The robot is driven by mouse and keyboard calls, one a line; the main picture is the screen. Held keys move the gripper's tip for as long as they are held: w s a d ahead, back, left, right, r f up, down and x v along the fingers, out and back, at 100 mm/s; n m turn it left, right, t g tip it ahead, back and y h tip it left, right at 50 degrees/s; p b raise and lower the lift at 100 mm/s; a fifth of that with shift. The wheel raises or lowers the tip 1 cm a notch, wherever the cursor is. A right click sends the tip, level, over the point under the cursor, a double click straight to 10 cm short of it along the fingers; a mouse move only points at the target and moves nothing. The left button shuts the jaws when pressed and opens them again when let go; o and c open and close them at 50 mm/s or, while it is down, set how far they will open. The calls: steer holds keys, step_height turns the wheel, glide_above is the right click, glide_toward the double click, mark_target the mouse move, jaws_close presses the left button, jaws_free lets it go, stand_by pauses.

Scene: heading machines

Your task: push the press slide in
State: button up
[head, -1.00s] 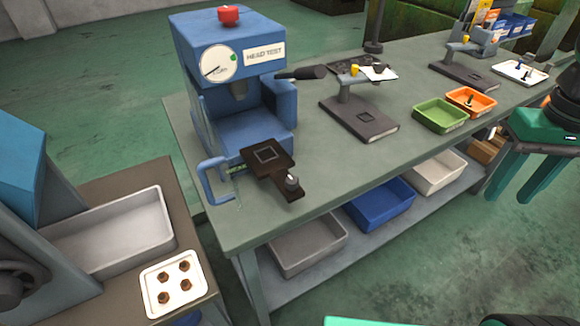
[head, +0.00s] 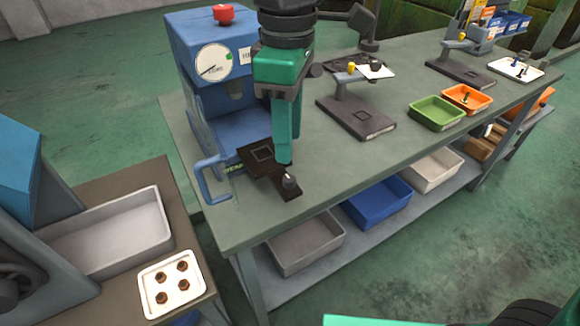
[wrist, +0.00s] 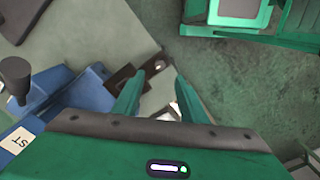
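The blue press (head: 205,100), with a dial gauge and a red top knob (head: 223,14), stands on the near left end of the bench. Its dark slide (head: 257,157) sticks out of the front, with a square outline on its plate and a small grey-tipped knob (head: 290,181) at the outer end. My gripper (head: 284,160) points down over the slide, just behind the knob in the head view; contact cannot be told. In the wrist view my gripper (wrist: 168,72) has its two fingers apart with nothing between them, and the slide (wrist: 121,78) shows beside the left finger.
A blue looped handle (head: 210,180) projects left of the slide. A test stand (head: 357,118), a green tray (head: 437,112) and an orange tray (head: 467,98) stand farther right on the bench. Bins sit on the lower shelf. A side table holds a white tray (head: 172,284).

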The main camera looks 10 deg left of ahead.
mark_target(289, 177)
step_height(289, 177, down, 9)
steer(key=shift+r, duration=0.15)
stand_by(0.4)
jaws_close()
